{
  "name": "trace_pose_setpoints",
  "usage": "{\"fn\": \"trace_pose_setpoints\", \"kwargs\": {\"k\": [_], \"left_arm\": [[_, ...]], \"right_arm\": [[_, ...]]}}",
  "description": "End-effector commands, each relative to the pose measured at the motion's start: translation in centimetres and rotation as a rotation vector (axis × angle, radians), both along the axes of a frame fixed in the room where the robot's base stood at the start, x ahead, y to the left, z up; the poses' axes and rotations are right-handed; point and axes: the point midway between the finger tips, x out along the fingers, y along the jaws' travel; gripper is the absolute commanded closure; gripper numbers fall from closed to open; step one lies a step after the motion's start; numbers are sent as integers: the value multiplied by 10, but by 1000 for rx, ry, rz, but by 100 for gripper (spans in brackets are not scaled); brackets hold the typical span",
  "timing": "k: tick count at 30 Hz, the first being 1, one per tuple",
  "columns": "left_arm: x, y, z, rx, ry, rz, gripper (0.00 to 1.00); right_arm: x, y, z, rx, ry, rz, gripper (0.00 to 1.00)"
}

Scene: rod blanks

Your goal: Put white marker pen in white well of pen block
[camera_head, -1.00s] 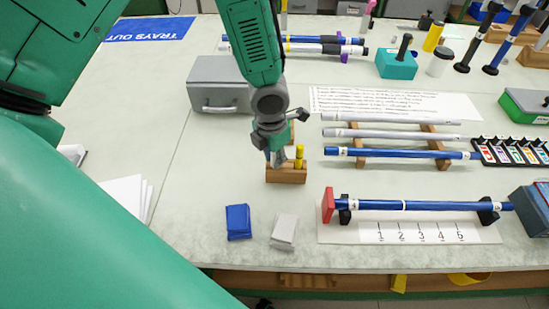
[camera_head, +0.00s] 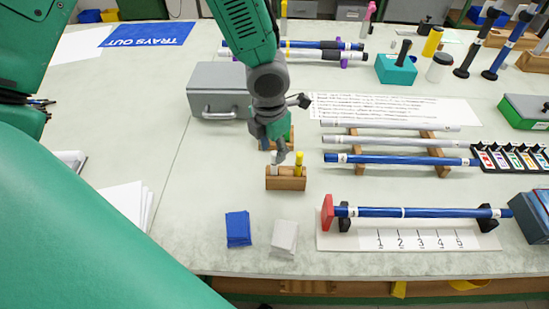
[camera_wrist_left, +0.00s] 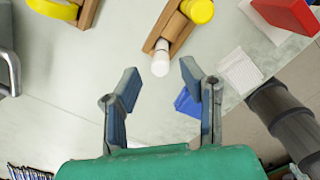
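The wooden pen block (camera_head: 286,184) stands on the bench. The white marker pen (camera_head: 274,160) stands upright at its left end, and a yellow pen (camera_head: 298,164) stands upright at its right end. In the left wrist view the white pen (camera_wrist_left: 160,62) shows its round end at the end of the block (camera_wrist_left: 181,28), beside the yellow pen (camera_wrist_left: 197,10). My left gripper (camera_wrist_left: 157,72) is open, with a clear gap between its fingers and the white pen just beyond them, apart from both. In the head view the left gripper (camera_head: 279,150) is just behind the pens. My right gripper is not in view.
A blue pad (camera_head: 238,228) and a white pad (camera_head: 284,236) lie in front of the block. A grey case (camera_head: 219,88) stands behind to the left. A rack with rods (camera_head: 400,158) and a numbered fixture (camera_head: 410,240) lie to the right.

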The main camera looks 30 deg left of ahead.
Motion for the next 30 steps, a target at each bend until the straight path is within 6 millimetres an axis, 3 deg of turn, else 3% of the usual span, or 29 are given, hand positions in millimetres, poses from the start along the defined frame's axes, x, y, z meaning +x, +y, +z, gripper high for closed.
{"fn": "trace_pose_setpoints", "kwargs": {"k": [3, 9, 30], "left_arm": [[-1, 0, 27, -2, -1, 1, 64], [-2, 0, 51, -1, 0, 2, 64], [-4, 0, 56, -1, 1, 0, 64]], "right_arm": [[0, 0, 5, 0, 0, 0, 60], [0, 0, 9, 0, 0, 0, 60], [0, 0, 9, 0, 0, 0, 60]]}}
